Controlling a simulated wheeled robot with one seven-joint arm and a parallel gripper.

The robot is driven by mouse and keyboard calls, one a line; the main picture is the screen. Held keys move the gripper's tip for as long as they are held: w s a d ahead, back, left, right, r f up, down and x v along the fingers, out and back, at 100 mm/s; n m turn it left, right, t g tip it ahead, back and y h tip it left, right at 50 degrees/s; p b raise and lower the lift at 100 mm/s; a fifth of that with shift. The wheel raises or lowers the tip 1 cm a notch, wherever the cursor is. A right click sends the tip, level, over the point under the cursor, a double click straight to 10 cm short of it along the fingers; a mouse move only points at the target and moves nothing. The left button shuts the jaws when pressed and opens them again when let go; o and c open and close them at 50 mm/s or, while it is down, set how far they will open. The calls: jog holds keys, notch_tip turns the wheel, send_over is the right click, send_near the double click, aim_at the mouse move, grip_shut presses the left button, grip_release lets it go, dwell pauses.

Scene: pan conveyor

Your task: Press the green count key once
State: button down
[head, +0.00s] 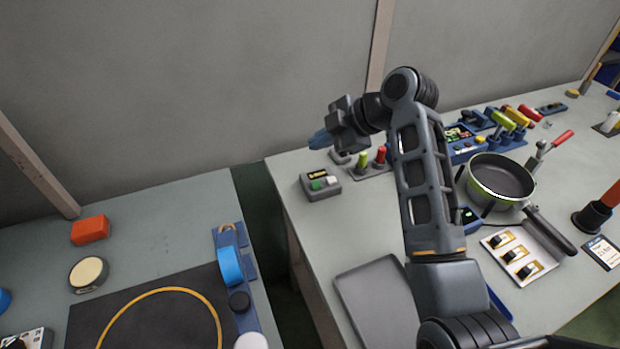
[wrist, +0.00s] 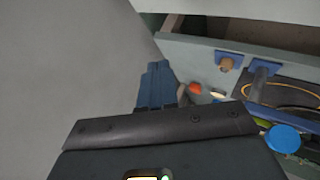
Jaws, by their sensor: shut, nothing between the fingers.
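The fingers (wrist: 157,85) are shut together and empty in the wrist view. I cannot make out the counter box in the wrist view.
A red and a green upright handle (head: 363,159) stand just right of the box. A grey tray (head: 383,305) lies nearer. A green pan (head: 502,180) and lever bank stand farther right. A gap separates this table from the left table (head: 150,215).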

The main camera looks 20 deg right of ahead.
aim_at(320, 185)
jog(key=shift+f, duration=0.2)
notch_tip(320, 185, down, 8)
jog(key=b, duration=0.6)
jog(key=shift+f, duration=0.25)
dwell(1.7)
jog(key=shift+f+b, duration=0.4)
jog(key=shift+b, duration=0.05)
jog(key=shift+f+b, duration=0.35)
jog(key=shift+f, duration=0.15)
dwell(0.6)
jog(key=shift+r, duration=0.1)
jog(key=shift+r+p, duration=0.7)
jog(key=shift+r, duration=0.1)
jog(key=shift+r, duration=0.1)
